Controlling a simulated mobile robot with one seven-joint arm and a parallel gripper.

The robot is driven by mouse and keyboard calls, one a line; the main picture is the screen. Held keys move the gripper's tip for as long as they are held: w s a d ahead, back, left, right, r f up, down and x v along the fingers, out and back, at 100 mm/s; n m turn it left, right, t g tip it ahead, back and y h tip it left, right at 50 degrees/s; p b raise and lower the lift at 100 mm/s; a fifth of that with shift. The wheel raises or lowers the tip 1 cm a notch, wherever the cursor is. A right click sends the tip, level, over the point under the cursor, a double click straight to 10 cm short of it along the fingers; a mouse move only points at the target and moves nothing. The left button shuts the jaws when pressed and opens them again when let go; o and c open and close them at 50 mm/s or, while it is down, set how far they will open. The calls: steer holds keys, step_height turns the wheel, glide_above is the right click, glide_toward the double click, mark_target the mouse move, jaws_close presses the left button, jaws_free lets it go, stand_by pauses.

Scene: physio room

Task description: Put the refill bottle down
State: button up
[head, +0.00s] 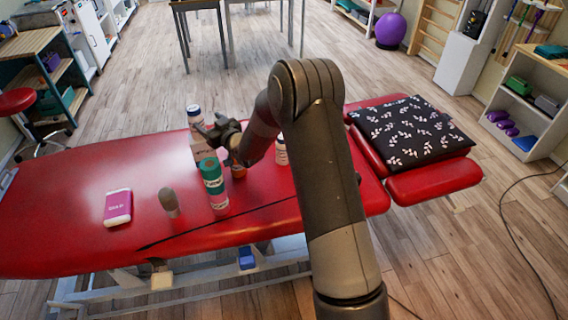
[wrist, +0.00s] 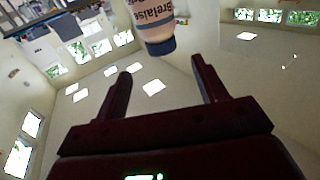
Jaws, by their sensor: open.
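A pale bottle with a dark blue cap and a printed label (wrist: 152,14) shows in the wrist view, upside down in the picture, just beyond my fingertips. It appears to be the blue-capped bottle (head: 194,115) standing on the red treatment table (head: 70,190) in the head view. I take it for the refill bottle, though its label is too small there to read. My gripper (head: 208,131) is open and empty beside the bottle; in the wrist view its two fingers (wrist: 160,68) stand apart with nothing between them. My arm hides part of the tabletop.
Near my gripper stand a green-and-white bottle (head: 212,178), a white carton (head: 204,153) and an orange item (head: 238,171). A brown rounded item (head: 169,202) and a pink-and-white pack (head: 118,207) are left. Another bottle (head: 281,153) is partly behind my arm. A patterned cushion (head: 410,135) lies right.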

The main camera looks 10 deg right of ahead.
steer(key=s+d+r+m+g+h, duration=0.35)
steer(key=s+d+r+h, duration=0.45)
steer(key=s+d+r, duration=0.75)
steer(key=s+d+m+g, duration=0.1)
steer(key=s+d+g, duration=0.1)
steer(key=s, duration=1.4)
steer(key=s+d+m+g, duration=0.1)
steer(key=s+g, duration=0.3)
steer(key=s, duration=1.3)
steer(key=shift+d+r+h, duration=0.3)
steer(key=shift+d+h, duration=0.05)
steer(key=shift+h, duration=0.05)
